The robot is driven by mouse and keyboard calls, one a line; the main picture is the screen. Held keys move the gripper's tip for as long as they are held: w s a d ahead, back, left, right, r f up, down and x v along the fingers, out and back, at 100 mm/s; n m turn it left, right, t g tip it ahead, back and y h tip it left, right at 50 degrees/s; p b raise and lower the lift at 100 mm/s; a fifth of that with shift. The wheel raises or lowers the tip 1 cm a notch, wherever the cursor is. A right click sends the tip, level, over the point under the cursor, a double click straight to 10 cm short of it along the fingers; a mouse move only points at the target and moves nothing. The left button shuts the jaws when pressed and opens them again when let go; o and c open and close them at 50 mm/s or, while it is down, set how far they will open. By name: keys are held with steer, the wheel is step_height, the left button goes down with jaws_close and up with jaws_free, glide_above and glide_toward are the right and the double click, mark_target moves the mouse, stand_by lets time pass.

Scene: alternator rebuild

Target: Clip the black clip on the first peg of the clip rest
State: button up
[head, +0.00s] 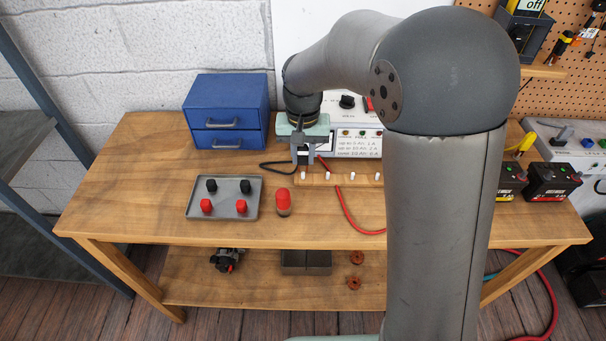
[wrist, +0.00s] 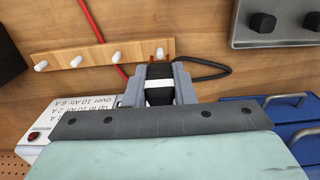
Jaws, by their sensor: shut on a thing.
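The clip rest (head: 340,181) is a wooden strip with several white pegs on the bench. It also shows in the wrist view (wrist: 95,58). My gripper (wrist: 158,84) is shut on the black clip (wrist: 159,71), which has a white band and copper-coloured jaws. The jaws are at the end peg (wrist: 160,52), on the right in the wrist view. They seem to lie either side of it, but I cannot tell whether they grip it. In the head view my gripper (head: 303,153) is above the strip's left end, and the clip is mostly hidden there.
A black cable (head: 275,168) loops left of my gripper. A red cable (head: 350,215) crosses the bench. A metal tray (head: 240,210) with black and red caps, a red-capped piece (head: 283,202) and a blue drawer box (head: 226,110) stand left. A white charger (head: 355,140) is behind.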

steer(key=shift+f+b, duration=0.65)
steer(key=shift+f, duration=0.45)
steer(key=o, duration=0.8)
steer(key=shift+r, duration=0.15)
step_height(320, 180, up, 8)
steer(key=p, duration=0.6)
steer(key=shift+r, duration=0.25)
steer(key=shift+f, duration=0.1)
